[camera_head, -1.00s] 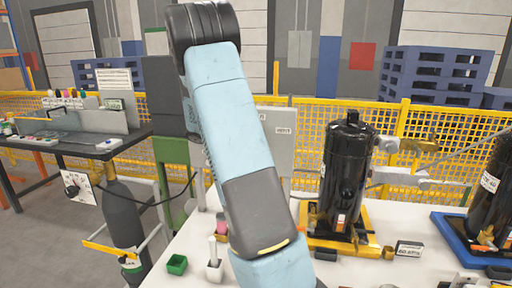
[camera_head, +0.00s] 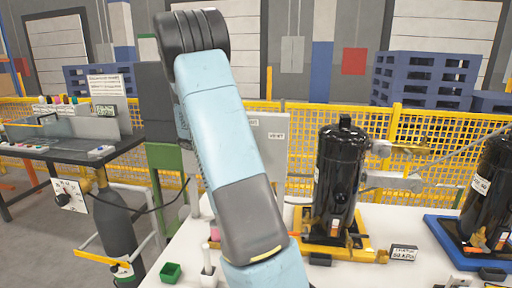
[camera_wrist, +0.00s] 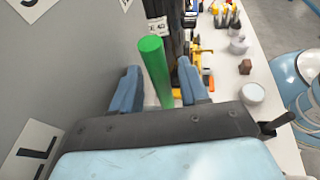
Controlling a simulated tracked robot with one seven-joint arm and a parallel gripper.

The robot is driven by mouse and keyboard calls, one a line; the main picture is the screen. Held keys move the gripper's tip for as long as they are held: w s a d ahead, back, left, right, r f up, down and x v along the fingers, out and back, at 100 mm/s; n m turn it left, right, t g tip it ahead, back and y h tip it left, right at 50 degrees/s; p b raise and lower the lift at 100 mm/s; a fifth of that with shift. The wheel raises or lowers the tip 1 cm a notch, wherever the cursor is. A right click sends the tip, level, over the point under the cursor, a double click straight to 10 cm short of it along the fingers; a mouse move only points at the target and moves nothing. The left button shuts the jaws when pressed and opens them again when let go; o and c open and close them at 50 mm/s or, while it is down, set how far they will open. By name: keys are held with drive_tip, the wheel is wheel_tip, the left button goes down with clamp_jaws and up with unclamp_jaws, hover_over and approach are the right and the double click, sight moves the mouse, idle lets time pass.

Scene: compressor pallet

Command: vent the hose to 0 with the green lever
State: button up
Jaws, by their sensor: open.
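The green lever (camera_wrist: 155,70) is a green bar in the wrist view, standing close to a grey panel face (camera_wrist: 82,62). My gripper (camera_wrist: 158,76) has its two blue fingers apart, one on each side of the lever. I cannot tell whether either finger touches it. In the head view, the grey panel (camera_head: 272,160) with a VENT label stands behind my arm, and my gripper and the lever are hidden there. A black hose (camera_head: 152,209) runs from the dark gas cylinder (camera_head: 116,228) at the left. No pressure reading is legible.
A black compressor (camera_head: 338,180) on a yellow base stands on the white table, with another black one (camera_head: 488,195) on a blue base at the right. A small label block (camera_head: 403,252), a green box (camera_head: 170,272) and a side bench (camera_head: 75,150) are nearby. A yellow fence is behind.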

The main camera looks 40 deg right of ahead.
drive_tip(key=shift+r, duration=0.35)
drive_tip(key=s+a+r, duration=0.3)
drive_tip(key=s+r, duration=0.3)
drive_tip(key=s+a+r, duration=0.2)
drive_tip(key=s+r, duration=0.4)
drive_tip(key=shift+s+a, duration=0.35)
drive_tip(key=shift+a, duration=0.05)
drive_tip(key=s+a+f+m+t+y, duration=0.1)
drive_tip(key=s+a+m+t+y, duration=0.2)
drive_tip(key=a+t, duration=0.2)
drive_tip(key=s+a+f+m+t+y, duration=0.2)
drive_tip(key=s+a+m+t+y, duration=0.1)
drive_tip(key=a, duration=0.7)
drive_tip(key=s+a+f+m+t+y, duration=0.1)
drive_tip(key=s+a+m+t+y, duration=0.3)
drive_tip(key=a+t+y, duration=0.1)
drive_tip(key=shift+s+a+f+t, duration=0.15)
drive_tip(key=shift+a+t, duration=0.75)
drive_tip(key=shift+a, duration=0.3)
